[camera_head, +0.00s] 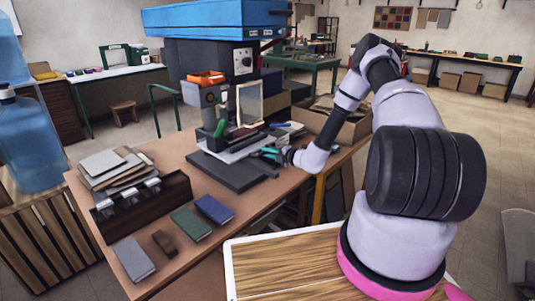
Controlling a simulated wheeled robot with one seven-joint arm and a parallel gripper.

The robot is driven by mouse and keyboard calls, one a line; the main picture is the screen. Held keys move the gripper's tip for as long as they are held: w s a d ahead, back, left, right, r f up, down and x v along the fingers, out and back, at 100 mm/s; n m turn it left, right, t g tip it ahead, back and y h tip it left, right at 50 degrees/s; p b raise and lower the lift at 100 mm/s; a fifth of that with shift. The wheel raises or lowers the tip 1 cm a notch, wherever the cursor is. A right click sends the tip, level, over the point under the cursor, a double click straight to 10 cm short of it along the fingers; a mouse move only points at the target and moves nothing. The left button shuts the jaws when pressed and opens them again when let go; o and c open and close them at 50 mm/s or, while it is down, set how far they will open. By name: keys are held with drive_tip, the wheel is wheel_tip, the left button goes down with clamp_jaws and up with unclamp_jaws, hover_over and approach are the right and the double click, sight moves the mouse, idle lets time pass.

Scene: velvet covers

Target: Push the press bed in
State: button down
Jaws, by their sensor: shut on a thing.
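The press (215,62) stands at the back of the brown table, with a blue top and a dark body. Its press bed (228,171), a flat dark slab, sticks out toward me from under the press head. A pale plate (240,150) lies behind the slab, under the head. My gripper (266,153), with teal fingers, reaches in from the right and is shut at the bed's right side. The exact grip is small and partly hidden by the fingers.
A dark tray (142,207), grey sheets (110,166), and green (190,225), blue (214,209) and grey (133,259) books lie on the table's front left. An open cardboard box (335,121) stands behind my wrist. A wooden board (290,265) is at front.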

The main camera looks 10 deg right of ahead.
sight(259, 149)
idle(0.6)
drive_tip(key=shift+r+x, duration=0.25)
drive_tip(key=shift+x, duration=0.85)
drive_tip(key=shift+r+x, duration=0.2)
drive_tip(key=shift+x, duration=0.85)
drive_tip(key=shift+w+r, duration=0.1)
drive_tip(key=c, duration=0.9)
unclamp_jaws()
drive_tip(key=shift+a, duration=0.1)
drive_tip(key=shift+o, duration=0.2)
drive_tip(key=v, duration=1)
drive_tip(key=shift+s+d, duration=0.2)
drive_tip(key=shift+s, duration=0.1)
